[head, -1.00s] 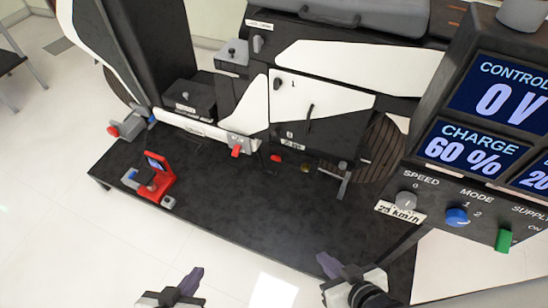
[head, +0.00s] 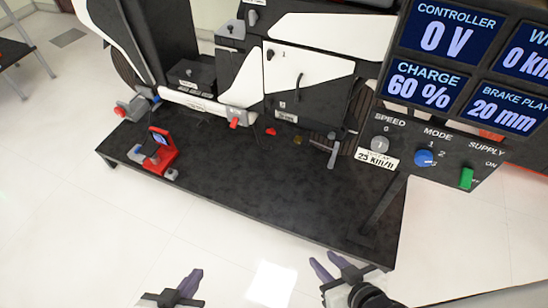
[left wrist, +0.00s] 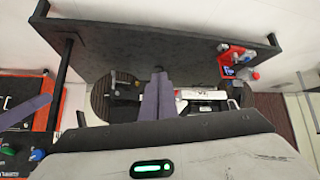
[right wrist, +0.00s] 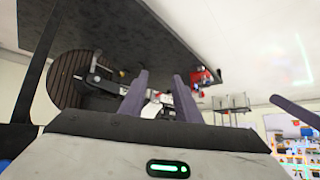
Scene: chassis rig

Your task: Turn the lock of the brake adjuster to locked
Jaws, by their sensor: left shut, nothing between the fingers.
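No part is legibly labelled as the brake adjuster. One candidate is a grey block with a red knob and a blue part (head: 134,108), at the vehicle's left end. Another is a grey block with a red lever (head: 236,117), at the vehicle's lower middle. The lock's setting is too small to tell. My left gripper (head: 192,282) is shut and empty at the bottom of the head view, well short of the bench; its fingers meet in the left wrist view (left wrist: 158,98). My right gripper (head: 328,266) is open and empty; its fingers stand apart in the right wrist view (right wrist: 160,95).
A black bench (head: 250,185) carries the white and black vehicle (head: 310,75). A red stand with a small screen (head: 160,155) sits on its left front. A console (head: 440,95) at right reads 0 V, 60 % and brake play 20 mm.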

